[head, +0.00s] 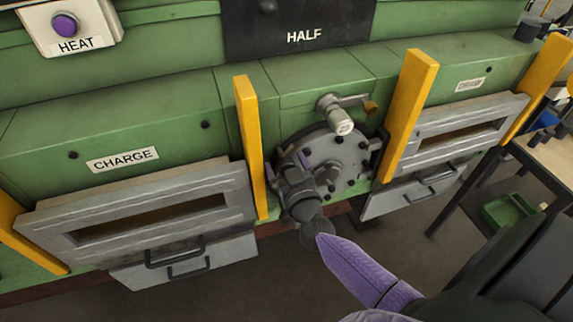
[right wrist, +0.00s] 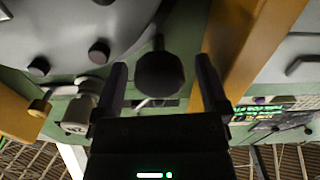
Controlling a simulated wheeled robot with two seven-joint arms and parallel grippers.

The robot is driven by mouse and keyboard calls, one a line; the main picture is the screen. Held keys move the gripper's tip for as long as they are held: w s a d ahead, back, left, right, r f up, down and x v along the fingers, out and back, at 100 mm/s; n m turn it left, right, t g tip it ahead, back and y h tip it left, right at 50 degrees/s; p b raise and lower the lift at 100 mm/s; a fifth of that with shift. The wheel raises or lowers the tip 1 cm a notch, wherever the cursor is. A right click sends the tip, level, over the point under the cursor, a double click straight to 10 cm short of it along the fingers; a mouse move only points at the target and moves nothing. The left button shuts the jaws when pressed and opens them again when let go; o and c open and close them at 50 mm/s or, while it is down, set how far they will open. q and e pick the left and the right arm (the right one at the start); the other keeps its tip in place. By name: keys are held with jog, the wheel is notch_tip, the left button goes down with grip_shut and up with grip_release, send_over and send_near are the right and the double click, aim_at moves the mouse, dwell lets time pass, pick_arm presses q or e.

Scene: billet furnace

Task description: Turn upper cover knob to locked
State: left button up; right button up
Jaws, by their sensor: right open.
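The round grey cover (head: 345,165) with bolts around its rim sits on the green furnace front; part of it shows at the top left of the right wrist view (right wrist: 75,25). My right gripper (head: 296,168) is at the cover's left side, its arm coming from the lower right. In the right wrist view its two fingers (right wrist: 161,62) are apart, with a dark round knob (right wrist: 160,75) on a short stem between them in the picture. I cannot tell whether they touch it. In the head view my gripper hides this knob. My left gripper is out of view.
Yellow posts stand left (head: 250,145) and right (head: 410,115) of the cover. The CHARGE door (head: 150,210) is left, the DRAW door (head: 455,140) right. A table (head: 545,160) stands at far right.

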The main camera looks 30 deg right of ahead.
jog(key=c, duration=1.3)
jog(key=shift+o, duration=0.2)
jog(key=shift+m, duration=0.3)
jog(key=m, duration=0.3)
jog(key=shift+d+m, duration=0.1)
jog(key=shift+m, duration=0.2)
jog(key=m, duration=0.5)
jog(key=shift+f, duration=0.1)
jog(key=m, duration=0.5)
jog(key=shift+s+d+f, duration=0.1)
jog(key=m+b, duration=0.1)
jog(key=m, duration=0.3)
jog(key=shift+f+m, duration=0.1)
jog(key=shift+m, duration=0.2)
